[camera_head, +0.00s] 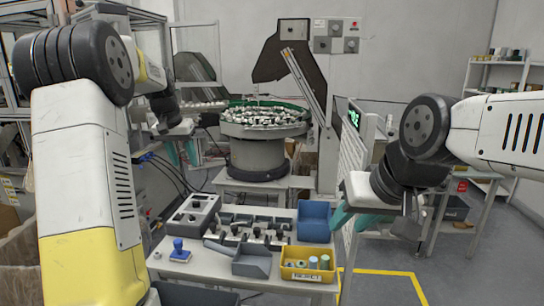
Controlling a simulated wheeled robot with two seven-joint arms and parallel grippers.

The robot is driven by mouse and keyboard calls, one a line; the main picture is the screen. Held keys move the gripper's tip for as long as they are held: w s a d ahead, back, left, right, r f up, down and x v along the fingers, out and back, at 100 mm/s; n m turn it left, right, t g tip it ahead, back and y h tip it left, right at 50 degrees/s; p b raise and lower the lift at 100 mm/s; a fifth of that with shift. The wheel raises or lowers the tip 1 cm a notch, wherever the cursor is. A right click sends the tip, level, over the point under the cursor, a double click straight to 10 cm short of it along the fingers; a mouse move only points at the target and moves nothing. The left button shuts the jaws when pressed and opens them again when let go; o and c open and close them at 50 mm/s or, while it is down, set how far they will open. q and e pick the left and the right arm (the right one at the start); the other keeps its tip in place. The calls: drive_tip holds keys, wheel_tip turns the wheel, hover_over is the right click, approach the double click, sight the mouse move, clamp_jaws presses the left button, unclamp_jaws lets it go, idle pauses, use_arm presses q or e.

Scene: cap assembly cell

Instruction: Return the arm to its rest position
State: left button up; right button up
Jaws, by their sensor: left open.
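My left arm comes in at the left edge, bends at a black joint high up, and reaches away toward the back. My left gripper (182,154) has teal fingers that stand apart and hold nothing visible. It hangs left of the round parts feeder, well behind the table. My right arm comes in from the right edge. My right gripper (352,220) points down just right of the blue bin, with its teal fingers apart and nothing seen between them. Part of its body is hidden by its dark wrist.
A white table (170,268) holds a control box (192,214), a blue stamp (180,250), a grey scoop (252,262), a blue bin (314,220) and a yellow bin (307,275) of small cylinders. A parts feeder (257,156) stands behind.

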use_arm(q)
drive_tip(key=s+d+r+t, duration=0.1)
drive_tip(key=s+d+r, duration=0.2)
drive_tip(key=s, duration=0.2)
drive_tip(key=s+d+r, duration=0.2)
drive_tip(key=s+d, duration=0.1)
drive_tip(key=s, duration=0.3)
drive_tip(key=s+d+f+t, duration=0.1)
drive_tip(key=s+d+f, duration=0.1)
drive_tip(key=s, duration=0.9)
drive_tip(key=s+d+f+h, duration=0.1)
drive_tip(key=s+d, duration=0.4)
drive_tip(key=s, duration=0.6)
drive_tip(key=shift+s+d+f+t, duration=0.3)
drive_tip(key=shift+s+f+t, duration=0.1)
drive_tip(key=shift+f, duration=0.25)
